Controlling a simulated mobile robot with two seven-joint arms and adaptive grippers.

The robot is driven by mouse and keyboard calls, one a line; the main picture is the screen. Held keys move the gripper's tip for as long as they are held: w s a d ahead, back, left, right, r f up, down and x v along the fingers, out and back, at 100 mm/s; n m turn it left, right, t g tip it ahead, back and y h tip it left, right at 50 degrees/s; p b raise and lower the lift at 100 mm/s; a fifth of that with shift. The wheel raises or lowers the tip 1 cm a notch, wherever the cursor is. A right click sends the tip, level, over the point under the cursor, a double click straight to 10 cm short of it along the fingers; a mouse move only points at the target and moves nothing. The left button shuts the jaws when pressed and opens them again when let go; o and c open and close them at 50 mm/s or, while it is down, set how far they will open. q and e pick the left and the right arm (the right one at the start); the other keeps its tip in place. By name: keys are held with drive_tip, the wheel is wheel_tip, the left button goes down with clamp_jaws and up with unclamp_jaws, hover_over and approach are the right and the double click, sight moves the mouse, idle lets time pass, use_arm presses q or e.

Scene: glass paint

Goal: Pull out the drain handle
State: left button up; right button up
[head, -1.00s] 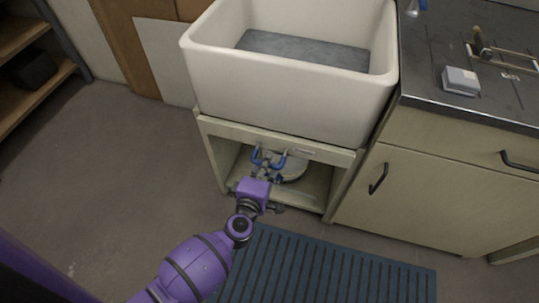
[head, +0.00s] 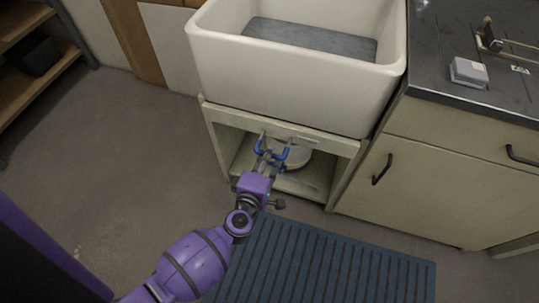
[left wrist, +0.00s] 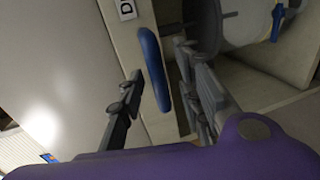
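A blue handle (left wrist: 155,68) stands out by the pale frame under the sink, near a label (left wrist: 126,8) whose text is cut off after "D". In the left wrist view my left gripper (left wrist: 165,95) is open, with one dark finger on each side of this handle. I see a gap on the left side; contact on the right side is unclear. In the head view my left gripper (head: 270,160) reaches to the blue handles (head: 285,153) under the sink's front edge. My right gripper is not in view.
The white sink (head: 290,85) stands above the open cabinet frame (head: 216,140). A pale round container (head: 298,158) sits inside it, behind my gripper. A cabinet (head: 430,185) with a dark pull stands at the right. A blue ribbed mat (head: 330,260) lies on the floor in front.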

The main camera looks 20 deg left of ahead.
use_arm(q)
drive_tip(key=v, duration=1.1)
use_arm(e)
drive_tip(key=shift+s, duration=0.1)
